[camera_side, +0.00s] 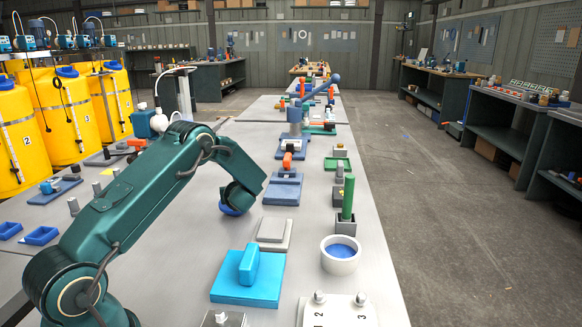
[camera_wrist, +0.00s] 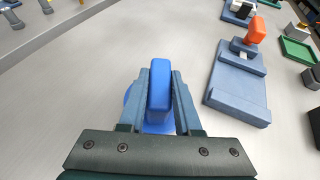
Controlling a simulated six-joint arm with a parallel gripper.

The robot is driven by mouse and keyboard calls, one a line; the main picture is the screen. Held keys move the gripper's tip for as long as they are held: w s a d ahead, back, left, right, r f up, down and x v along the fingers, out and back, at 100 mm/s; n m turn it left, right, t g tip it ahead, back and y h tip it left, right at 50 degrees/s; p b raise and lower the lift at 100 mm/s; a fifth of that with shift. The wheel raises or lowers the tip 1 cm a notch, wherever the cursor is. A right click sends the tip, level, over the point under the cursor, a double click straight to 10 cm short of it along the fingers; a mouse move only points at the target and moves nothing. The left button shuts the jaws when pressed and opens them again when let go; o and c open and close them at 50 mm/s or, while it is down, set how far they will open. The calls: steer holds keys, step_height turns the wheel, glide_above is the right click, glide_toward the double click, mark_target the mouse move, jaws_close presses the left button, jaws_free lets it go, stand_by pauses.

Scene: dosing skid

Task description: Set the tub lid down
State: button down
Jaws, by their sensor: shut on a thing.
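The tub lid (camera_wrist: 158,88) is a blue round disc with an upright blue block handle. My gripper (camera_wrist: 159,90) is shut on this handle, with one grey finger on each side. The disc shows partly around and under the fingers. In the side view a blue edge of the lid (camera_side: 230,210) shows under my wrist, low over the bench; I cannot tell whether it touches. My fingers are hidden there. A white round tub (camera_side: 340,266) with a blue inside stands to the right, nearer the camera, apart from the lid.
A slate-blue stepped fixture with an orange part (camera_wrist: 240,85) stands right of the lid in the wrist view. A light-blue square plate with a block handle (camera_side: 248,287) lies at the front. A grey block (camera_side: 274,230) lies nearby. Bare bench (camera_wrist: 60,110) lies left of the lid.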

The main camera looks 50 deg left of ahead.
steer(key=shift+f, duration=0.2)
steer(key=c, duration=0.6)
jaws_free()
steer(key=shift+r, duration=0.1)
